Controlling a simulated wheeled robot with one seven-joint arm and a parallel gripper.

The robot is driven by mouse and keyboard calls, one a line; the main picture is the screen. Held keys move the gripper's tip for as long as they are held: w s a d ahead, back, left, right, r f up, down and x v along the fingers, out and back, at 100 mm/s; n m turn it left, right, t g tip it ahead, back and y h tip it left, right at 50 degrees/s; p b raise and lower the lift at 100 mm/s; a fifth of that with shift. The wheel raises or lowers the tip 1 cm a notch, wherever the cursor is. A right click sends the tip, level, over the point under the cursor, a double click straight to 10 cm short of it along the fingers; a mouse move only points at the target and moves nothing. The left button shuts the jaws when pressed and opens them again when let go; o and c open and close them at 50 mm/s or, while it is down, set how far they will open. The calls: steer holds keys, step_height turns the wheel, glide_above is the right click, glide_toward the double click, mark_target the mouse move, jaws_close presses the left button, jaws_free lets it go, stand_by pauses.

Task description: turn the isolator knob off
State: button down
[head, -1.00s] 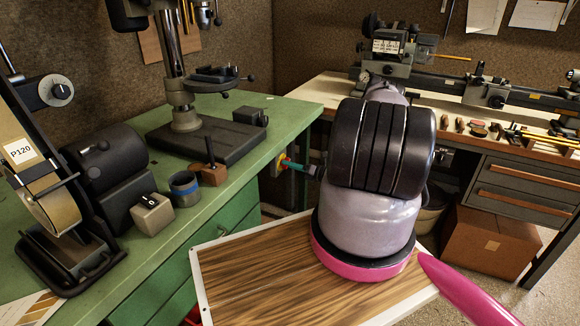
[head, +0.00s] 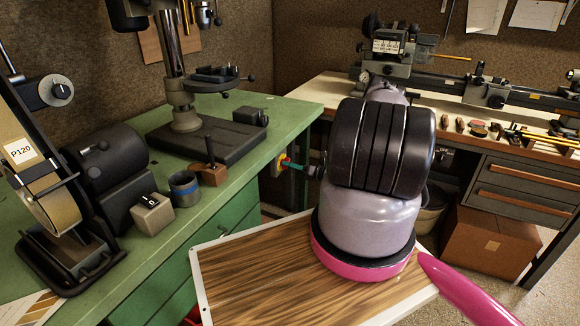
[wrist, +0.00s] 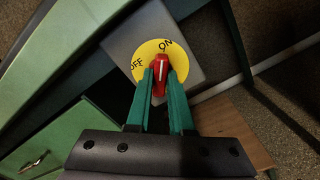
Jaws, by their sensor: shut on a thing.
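The isolator knob (wrist: 160,72) is red with a white line, on a yellow disc (wrist: 144,57) marked ON and OFF. The white line points up towards the ON mark; OFF is to its left in the wrist view. The disc sits on a grey box (wrist: 122,44) at the end of the green bench. My gripper (wrist: 161,85) is shut on the knob, with one green finger on each side. In the head view, my gripper (head: 297,167) is small and partly hidden by my arm, and it meets the yellow-and-red isolator at the bench end.
The green bench (head: 240,135) carries a drill press (head: 184,90), a belt sander (head: 60,215) and a small grey box (head: 152,213) marked 0. A lathe bench (head: 450,92) stands behind right. A cardboard box (head: 488,245) is on the floor below it.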

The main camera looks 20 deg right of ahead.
steer(key=shift+w+n, duration=0.1)
steer(key=shift+n, duration=8.4)
steer(key=c, duration=0.8)
jaws_free()
steer(key=v, duration=1.1)
